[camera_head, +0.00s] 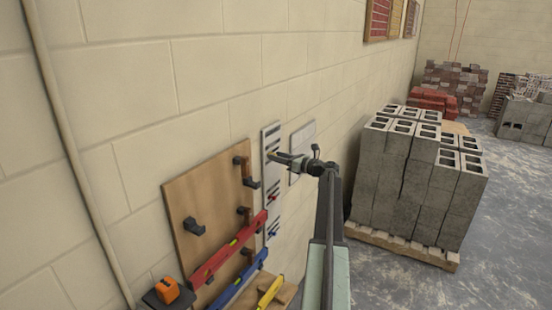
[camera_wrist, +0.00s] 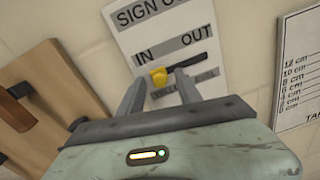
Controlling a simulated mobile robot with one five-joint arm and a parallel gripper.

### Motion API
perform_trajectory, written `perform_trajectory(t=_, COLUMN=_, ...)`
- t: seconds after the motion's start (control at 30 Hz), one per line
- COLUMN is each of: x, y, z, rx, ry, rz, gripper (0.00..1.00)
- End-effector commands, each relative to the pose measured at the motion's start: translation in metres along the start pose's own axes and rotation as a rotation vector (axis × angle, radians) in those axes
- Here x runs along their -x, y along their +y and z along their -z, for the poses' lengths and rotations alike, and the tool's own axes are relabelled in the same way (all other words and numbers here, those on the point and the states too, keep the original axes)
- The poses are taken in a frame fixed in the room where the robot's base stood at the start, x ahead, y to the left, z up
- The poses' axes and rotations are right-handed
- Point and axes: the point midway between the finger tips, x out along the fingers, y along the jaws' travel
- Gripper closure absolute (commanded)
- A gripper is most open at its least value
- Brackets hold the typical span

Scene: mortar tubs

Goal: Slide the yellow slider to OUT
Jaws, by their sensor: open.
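The white sign-out board (camera_wrist: 128,42) is on the wall, with the words IN and OUT above a dark slot. The yellow slider (camera_wrist: 159,77) sits at the left end of the slot, under IN; the slot runs bare to the right, toward OUT. My gripper (camera_wrist: 160,80) is open, with one finger to each side of the slider in the picture. I cannot tell whether either finger touches it. In the head view the board (camera_head: 270,132) is a narrow strip, and my gripper (camera_head: 275,157) is in front of its upper part, hiding the slider.
A white chart (camera_wrist: 298,75) with a cm scale is right of the board. A wooden tool panel (camera_head: 180,195) with dark hooks is on the left, with a red level (camera_head: 228,250) and a blue level (camera_head: 238,280). Stacked grey blocks (camera_head: 405,175) stand on a pallet at right.

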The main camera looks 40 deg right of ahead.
Motion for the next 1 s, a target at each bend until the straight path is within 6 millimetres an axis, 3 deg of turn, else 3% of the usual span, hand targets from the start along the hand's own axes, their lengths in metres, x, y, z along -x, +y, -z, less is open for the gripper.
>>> perform_trajectory(t=0.23, x=-0.0034, y=0.0002, z=0.0, rx=0.0, ry=0.0, rz=0.001, gripper=0.59)
perform_trajectory(t=0.37, x=-0.0036, y=0.0005, z=0.0001, rx=0.0, ry=0.0, rz=0.0, gripper=0.95)
perform_trajectory(t=0.4, x=-0.0037, y=0.0006, z=0.0001, rx=0.0, ry=0.0, rz=0.0, gripper=1.0)
perform_trajectory(t=1.0, x=-0.0045, y=0.0014, z=0.0003, rx=0.0, ry=0.001, rz=-0.001, gripper=1.0)
